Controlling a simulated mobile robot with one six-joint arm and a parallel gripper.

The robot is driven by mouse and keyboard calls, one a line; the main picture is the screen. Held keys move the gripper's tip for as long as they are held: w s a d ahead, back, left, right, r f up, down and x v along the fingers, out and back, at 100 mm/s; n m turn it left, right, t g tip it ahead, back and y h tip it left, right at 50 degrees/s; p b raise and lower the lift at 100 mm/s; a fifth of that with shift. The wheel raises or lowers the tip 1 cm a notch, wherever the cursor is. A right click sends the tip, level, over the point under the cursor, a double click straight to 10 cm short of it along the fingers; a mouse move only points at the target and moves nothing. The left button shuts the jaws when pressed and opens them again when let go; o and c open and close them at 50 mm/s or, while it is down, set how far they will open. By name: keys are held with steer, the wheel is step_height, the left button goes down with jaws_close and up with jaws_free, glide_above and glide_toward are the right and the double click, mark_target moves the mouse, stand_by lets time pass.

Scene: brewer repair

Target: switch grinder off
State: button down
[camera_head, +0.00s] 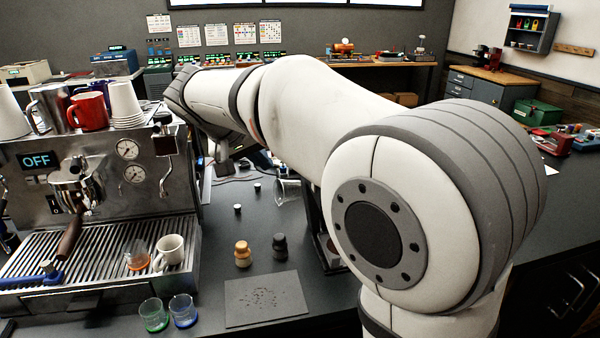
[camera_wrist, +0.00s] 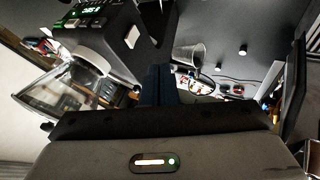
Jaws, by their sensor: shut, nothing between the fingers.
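In the wrist view a dark device, which looks like the grinder (camera_wrist: 112,42), fills the upper left. It has a lit green display (camera_wrist: 90,10) and a pale rocker-like switch (camera_wrist: 131,37); I cannot read the switch position. My gripper (camera_wrist: 162,72) is shut and empty, its dark fingers below and right of the switch in the picture. I cannot tell whether they touch the device. In the head view my gripper (camera_head: 226,168) is small and partly hidden under my arm. My arm hides most of the grinder there.
The espresso machine (camera_head: 95,220) stands at the left, with a display reading OFF (camera_head: 39,160). A clear glass vessel (camera_head: 287,190) is near my arm.

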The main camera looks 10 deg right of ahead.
steer(key=w+d+f+p, duration=0.3)
steer(key=w+d+f, duration=0.1)
steer(key=d+f, duration=0.3)
steer(key=shift+d+f, duration=0.2)
steer(key=shift+d, duration=0.8)
steer(key=shift+s+d, duration=0.1)
steer(key=shift+r, duration=0.1)
